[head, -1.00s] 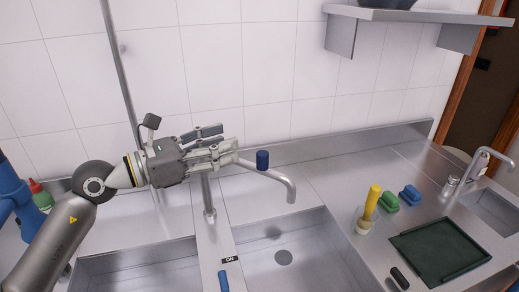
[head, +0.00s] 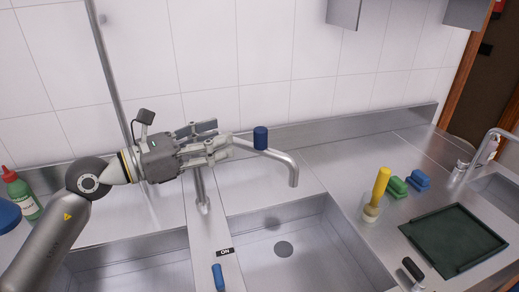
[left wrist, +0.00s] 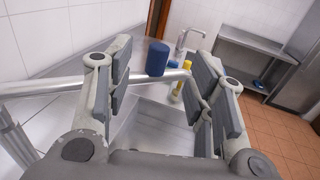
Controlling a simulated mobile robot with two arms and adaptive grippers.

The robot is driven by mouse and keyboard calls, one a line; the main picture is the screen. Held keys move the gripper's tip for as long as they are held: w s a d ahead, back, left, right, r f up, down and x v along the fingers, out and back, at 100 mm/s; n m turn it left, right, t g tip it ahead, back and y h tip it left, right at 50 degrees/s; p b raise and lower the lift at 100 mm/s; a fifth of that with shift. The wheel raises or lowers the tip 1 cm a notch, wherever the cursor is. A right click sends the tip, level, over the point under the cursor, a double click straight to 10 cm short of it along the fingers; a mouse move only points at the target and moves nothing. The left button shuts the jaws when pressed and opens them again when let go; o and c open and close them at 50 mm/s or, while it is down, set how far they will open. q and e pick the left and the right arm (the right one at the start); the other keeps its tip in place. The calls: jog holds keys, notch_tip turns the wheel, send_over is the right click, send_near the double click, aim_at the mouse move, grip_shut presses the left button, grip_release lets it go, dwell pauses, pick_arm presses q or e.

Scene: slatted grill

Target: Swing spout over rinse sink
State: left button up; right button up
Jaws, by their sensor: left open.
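The metal spout (head: 279,158) rises from a post between two basins and reaches right. Its bent end hangs over the right basin (head: 325,215). A blue cylindrical knob (head: 260,138) stands upright on the spout. My left gripper (head: 226,147) is open at the spout, just left of the knob, and hides part of the pipe. In the left wrist view the spout (left wrist: 50,87) crosses between my open fingers (left wrist: 155,85), with the blue knob (left wrist: 157,58) beyond them. Whether a finger touches the pipe I cannot tell. My right gripper is not in view.
An "ON" label (head: 225,252) and blue lever (head: 218,277) sit on the divider beside the left basin (head: 125,268). Right of the basins are a yellow-handled brush (head: 381,185), green and blue sponges (head: 408,184) and a dark tray (head: 455,240). A tiled wall stands behind.

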aim_at(260, 136)
pick_arm(q)
jog(key=x, duration=0.3)
jog(key=f+p+x, duration=0.1)
jog(key=x, duration=0.2)
jog(key=f+p+x, duration=0.1)
jog(key=x, duration=0.2)
jog(key=shift+d+f, duration=0.1)
jog(key=shift+d, duration=0.25)
jog(key=shift+w+d+f+p, duration=0.15)
jog(key=shift+w+d+p, duration=0.25)
jog(key=shift+d, duration=0.1)
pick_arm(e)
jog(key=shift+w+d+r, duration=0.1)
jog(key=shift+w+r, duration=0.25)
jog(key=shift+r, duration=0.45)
pick_arm(q)
grip_shut()
